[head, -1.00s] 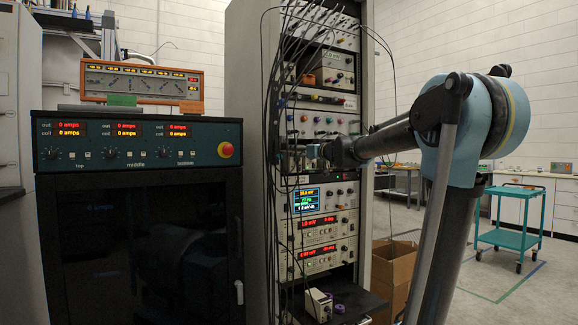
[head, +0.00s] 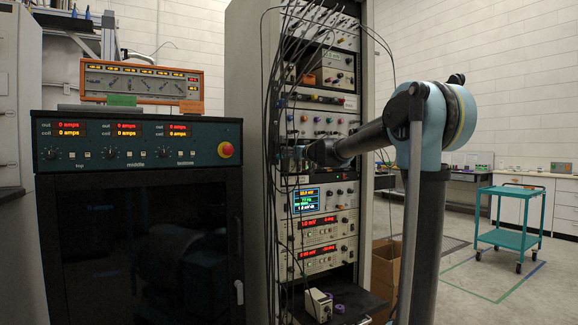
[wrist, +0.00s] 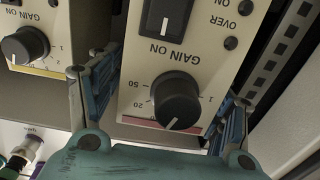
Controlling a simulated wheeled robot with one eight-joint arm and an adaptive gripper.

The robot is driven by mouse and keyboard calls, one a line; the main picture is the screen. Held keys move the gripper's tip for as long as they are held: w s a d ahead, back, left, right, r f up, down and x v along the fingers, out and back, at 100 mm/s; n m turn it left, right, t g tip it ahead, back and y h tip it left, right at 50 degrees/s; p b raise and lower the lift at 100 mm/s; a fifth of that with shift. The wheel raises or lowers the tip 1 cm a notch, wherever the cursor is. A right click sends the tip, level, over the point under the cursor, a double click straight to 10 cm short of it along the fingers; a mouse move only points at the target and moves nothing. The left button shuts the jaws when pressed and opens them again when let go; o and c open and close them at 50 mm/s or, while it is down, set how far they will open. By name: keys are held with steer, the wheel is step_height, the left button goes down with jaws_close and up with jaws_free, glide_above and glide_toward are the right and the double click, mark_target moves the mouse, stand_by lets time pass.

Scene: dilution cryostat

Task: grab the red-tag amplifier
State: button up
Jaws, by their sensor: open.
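The red-tag amplifier (wrist: 208,58) is a cream module in the middle of the wrist view. It has a black gain knob, a rocker switch and a red strip along its lower edge. My gripper (wrist: 163,102) is open, with one blue finger on each side of the module's lower end. I cannot tell whether either finger touches it. In the head view my gripper (head: 292,158) is at the rack, partly behind hanging cables, and the amplifier cannot be made out there.
A similar module with a yellow strip (wrist: 30,60) sits to the left, beyond the left finger. A slotted metal rack rail (wrist: 280,55) stands close on the right. Dark cables hang down the front of the instrument rack (head: 250,100). A teal cart (head: 512,200) stands at far right.

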steer(key=shift+w+a, duration=0.2)
steer(key=shift+w, duration=0.1)
steer(key=shift+c, duration=0.6)
steer(key=c, duration=1.5)
steer(key=shift+r, duration=0.1)
